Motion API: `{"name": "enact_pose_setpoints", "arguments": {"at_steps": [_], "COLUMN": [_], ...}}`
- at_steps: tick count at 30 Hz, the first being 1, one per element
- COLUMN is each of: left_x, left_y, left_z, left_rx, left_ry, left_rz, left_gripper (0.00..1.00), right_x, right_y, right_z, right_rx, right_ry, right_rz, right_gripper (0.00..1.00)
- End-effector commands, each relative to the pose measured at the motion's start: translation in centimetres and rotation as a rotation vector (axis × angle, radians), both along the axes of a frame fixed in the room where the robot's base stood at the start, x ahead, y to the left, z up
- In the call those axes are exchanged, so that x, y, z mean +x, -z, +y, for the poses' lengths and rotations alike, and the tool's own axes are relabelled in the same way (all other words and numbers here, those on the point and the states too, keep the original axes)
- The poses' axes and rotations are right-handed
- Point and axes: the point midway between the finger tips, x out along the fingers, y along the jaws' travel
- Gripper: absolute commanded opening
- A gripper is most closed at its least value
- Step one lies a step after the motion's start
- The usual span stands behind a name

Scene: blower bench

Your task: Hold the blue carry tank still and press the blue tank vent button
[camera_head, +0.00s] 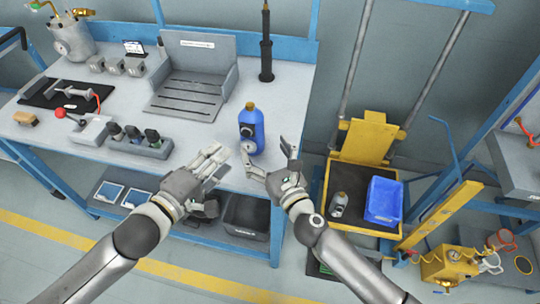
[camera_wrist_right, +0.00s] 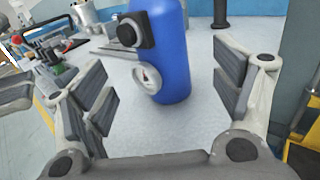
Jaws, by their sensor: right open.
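The blue carry tank (camera_head: 259,131) stands upright near the bench's front edge, with a gold-coloured cap on top. A black fitting and a round white gauge (camera_wrist_right: 147,78) are on its side. The tank (camera_wrist_right: 174,60) also shows in the right wrist view, between and beyond the spread fingers. My right gripper (camera_head: 270,160) is open and empty, just in front of the tank. My left gripper (camera_head: 219,157) is left of the tank, over the bench edge, with no clear contact. Its jaw gap is hard to make out. I cannot make out which part is the vent button.
The bench (camera_head: 205,133) holds a grey slotted fixture (camera_head: 188,95), a rack of dark-topped parts (camera_head: 139,142) and a black post (camera_head: 266,60). A yellow cart (camera_head: 365,140) with a blue bin (camera_head: 383,201) stands at right. Bench space behind the tank is clear.

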Motion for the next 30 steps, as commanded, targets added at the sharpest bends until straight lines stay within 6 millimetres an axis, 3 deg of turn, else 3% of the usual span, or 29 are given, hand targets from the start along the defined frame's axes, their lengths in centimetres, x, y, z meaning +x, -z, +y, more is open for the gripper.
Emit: {"name": "enact_pose_setpoints", "arguments": {"at_steps": [9,15,28,30], "left_x": [0.0,0.0,0.0,0.0], "left_y": [0.0,0.0,0.0,0.0], "left_z": [0.0,0.0,0.0,0.0], "left_rx": [0.000,0.000,0.000,0.000], "left_ry": [0.000,0.000,0.000,0.000], "left_rz": [0.000,0.000,0.000,0.000], "left_gripper": [0.36,0.36,0.36,0.36], "right_x": [5.5,7.6,8.3,8.3], "right_y": [-0.1,0.0,0.0,0.0], "right_z": [2.0,2.8,3.0,3.0], "right_rx": [-0.002,-0.004,-0.003,-0.004], "right_ry": [0.001,0.002,0.001,0.001], "right_rz": [-0.003,-0.003,-0.001,-0.001], "right_gripper": [0.84,0.84,0.84,0.76]}}
